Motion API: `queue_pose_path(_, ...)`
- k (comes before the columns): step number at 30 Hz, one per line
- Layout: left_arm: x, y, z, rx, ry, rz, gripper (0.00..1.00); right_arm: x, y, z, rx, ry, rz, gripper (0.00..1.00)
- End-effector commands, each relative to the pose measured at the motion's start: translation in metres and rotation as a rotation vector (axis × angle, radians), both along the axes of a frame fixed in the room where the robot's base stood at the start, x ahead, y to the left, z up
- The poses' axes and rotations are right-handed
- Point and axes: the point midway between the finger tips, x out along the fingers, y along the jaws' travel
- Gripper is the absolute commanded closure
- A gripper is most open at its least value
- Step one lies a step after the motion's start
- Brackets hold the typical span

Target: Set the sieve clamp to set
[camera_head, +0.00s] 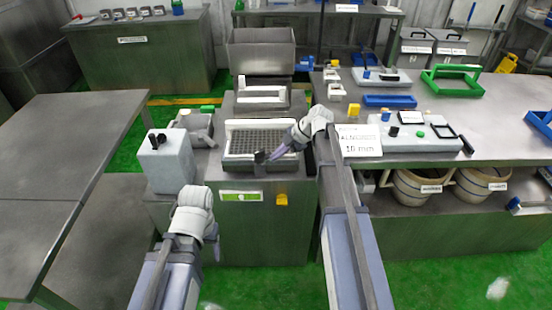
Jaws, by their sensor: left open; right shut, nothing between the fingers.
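The sieve (246,142) is a dark perforated deck inside a pale rim on the steel drum machine in the middle. A small black part (260,168) sits at its front rim; it may be the sieve clamp, but its setting cannot be read. My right gripper (263,157) reaches in from the right, low over the sieve's front edge. Its fingers are shut and empty, close to the black part; whether they touch cannot be told. My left arm ends in a white wrist at the lower left, in front of the machine; its fingers are hidden.
A grey box (169,163) with black knobs stands left of the sieve. The right bench (450,95) holds a sign (359,141) reading 10 mm, blue and green trays and a white panel. Barrels (420,187) stand below it. The left table (70,130) is bare.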

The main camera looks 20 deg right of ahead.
Motion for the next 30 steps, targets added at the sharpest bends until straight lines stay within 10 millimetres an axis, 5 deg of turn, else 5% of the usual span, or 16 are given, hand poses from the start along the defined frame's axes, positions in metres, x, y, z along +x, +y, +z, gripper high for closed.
queue_pose_path(4,0.000,0.000,0.000,0.000,0.000,0.000,0.33,0.011,-0.003,0.000,0.000,-0.001,0.117,1.00)
queue_pose_path(30,0.000,0.000,0.000,0.000,0.000,0.000,0.33,0.022,-0.002,0.000,-0.001,0.000,0.107,1.00)
